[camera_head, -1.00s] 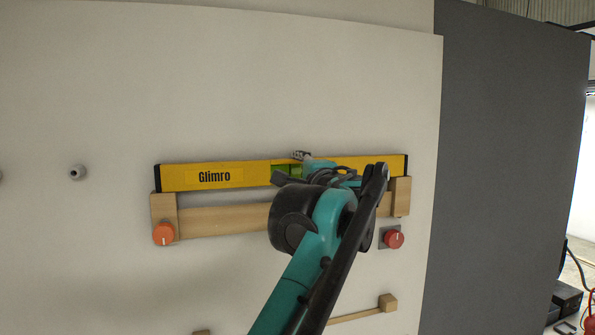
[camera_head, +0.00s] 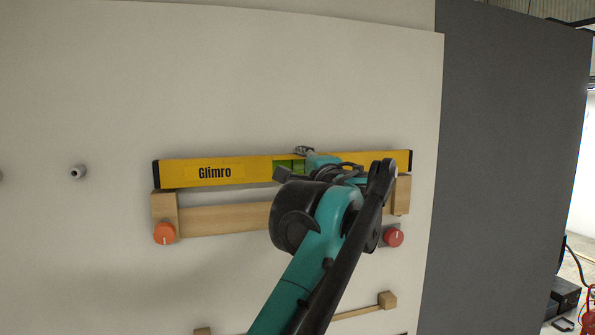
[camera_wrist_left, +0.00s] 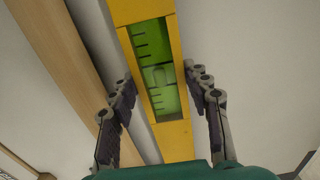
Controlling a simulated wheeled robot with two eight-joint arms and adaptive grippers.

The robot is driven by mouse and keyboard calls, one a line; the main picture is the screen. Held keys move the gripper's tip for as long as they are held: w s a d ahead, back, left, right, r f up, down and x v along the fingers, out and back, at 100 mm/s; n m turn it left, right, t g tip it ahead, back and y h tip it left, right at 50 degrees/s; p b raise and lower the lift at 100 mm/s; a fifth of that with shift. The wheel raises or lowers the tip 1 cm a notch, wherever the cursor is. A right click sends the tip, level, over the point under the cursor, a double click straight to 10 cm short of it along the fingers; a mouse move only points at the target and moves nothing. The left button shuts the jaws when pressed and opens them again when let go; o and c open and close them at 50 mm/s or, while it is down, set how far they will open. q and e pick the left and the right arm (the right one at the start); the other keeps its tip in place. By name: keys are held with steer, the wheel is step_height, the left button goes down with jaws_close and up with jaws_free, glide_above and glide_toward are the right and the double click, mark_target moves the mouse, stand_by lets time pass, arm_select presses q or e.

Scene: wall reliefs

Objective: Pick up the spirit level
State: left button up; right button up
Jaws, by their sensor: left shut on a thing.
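The yellow spirit level (camera_head: 225,171), marked "Glimro", lies nearly horizontal along the top of a wooden holder (camera_head: 225,219) on the white wall. Its left end shows just above the holder's left block, and a thin gap seems to show there. My left gripper (camera_head: 301,166) is shut on the level near its middle, by the green vial. In the left wrist view the fingers (camera_wrist_left: 160,82) are on both sides of the level (camera_wrist_left: 176,141), around the vial window. My arm hides part of the level's right half and of the holder. My right gripper is not in view.
An orange knob (camera_head: 164,234) and a red knob (camera_head: 393,237) sit below the holder's ends. A grey peg (camera_head: 78,172) sticks out at left. A lower wooden bar (camera_head: 357,312) is partly hidden by my arm. The wall above the level is clear.

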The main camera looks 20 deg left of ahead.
arm_select(q)
steer(key=v, duration=1.3)
steer(key=shift+s, duration=0.2)
stand_by(0.3)
